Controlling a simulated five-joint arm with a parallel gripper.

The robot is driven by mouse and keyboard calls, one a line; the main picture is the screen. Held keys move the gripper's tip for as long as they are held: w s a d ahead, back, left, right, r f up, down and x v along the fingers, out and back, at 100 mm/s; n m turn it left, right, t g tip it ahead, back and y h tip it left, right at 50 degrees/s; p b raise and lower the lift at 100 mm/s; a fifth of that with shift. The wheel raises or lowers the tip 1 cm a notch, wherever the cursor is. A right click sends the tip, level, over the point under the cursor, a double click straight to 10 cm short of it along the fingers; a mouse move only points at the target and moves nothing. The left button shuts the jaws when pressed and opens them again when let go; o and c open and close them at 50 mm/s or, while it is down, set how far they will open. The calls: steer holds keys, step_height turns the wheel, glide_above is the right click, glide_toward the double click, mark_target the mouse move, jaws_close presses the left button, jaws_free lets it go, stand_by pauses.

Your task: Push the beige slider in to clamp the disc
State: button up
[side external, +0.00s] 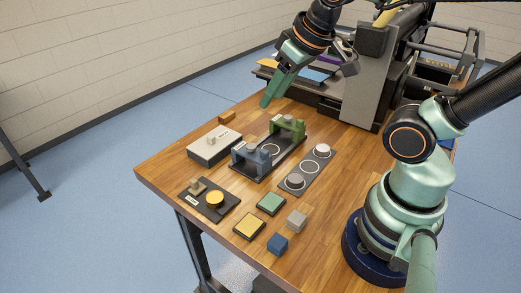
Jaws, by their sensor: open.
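A beige slider (197,186) sits on a black plate (229,210) near the table's front left edge. A yellow-orange disc (214,199) lies on the same plate, just right of the slider. The view is too small to tell whether slider and disc touch. A white label shows on the plate in front of the slider. My gripper (267,98) is open and empty, pointing down above the far part of the table. It is well behind the slider and disc, apart from both.
Blue (250,160) and green (288,127) presses share a black base. A grey strip (306,169) holds discs. Green and yellow pads and grey and blue cubes (277,244) lie in front. A large machine (362,85) stands behind.

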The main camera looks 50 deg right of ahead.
steer(key=w+a+f+g, duration=0.25)
steer(key=w+a, duration=0.25)
steer(key=w, duration=0.4)
steer(key=g, duration=0.3)
glide_above(193, 180)
step_height(193, 180, down, 9)
step_height(193, 180, down, 12)
steer(key=shift+s+r, duration=0.1)
jaws_close()
stand_by(0.9)
